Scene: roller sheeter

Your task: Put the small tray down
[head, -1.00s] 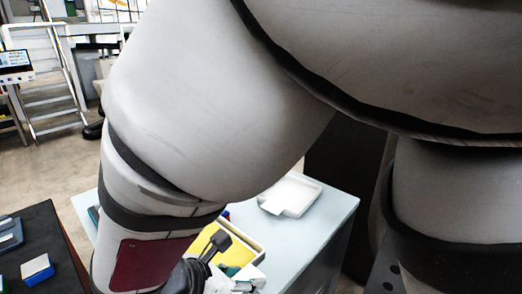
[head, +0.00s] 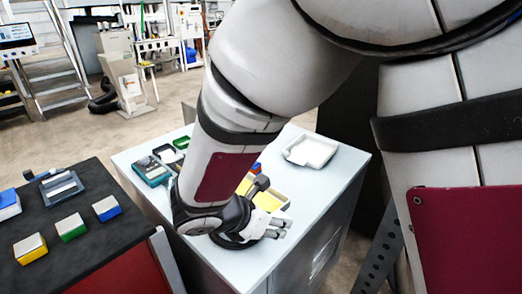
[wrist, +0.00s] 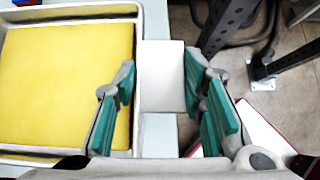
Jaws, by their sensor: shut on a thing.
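The small tray (head: 284,203) is pale with a yellow inside, and lies low over or on the light-blue table top; I cannot tell if it touches. In the wrist view the tray (wrist: 141,30) fills the left side, with a white flat tab (wrist: 163,75) at its right wall. My gripper (wrist: 160,78) has its green-padded fingers on either side of this tab and is shut on it. In the head view my gripper (head: 278,228) is at the tray's near side, partly behind my own wrist, which hides part of the tray.
The light-blue table (head: 220,262) has bare room at its front. An empty white tray (head: 311,152) stands at the back right. A teal-and-grey box (head: 153,171) and a green tray (head: 182,143) are at the left. A dark bench (head: 80,235) with coloured blocks stands left.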

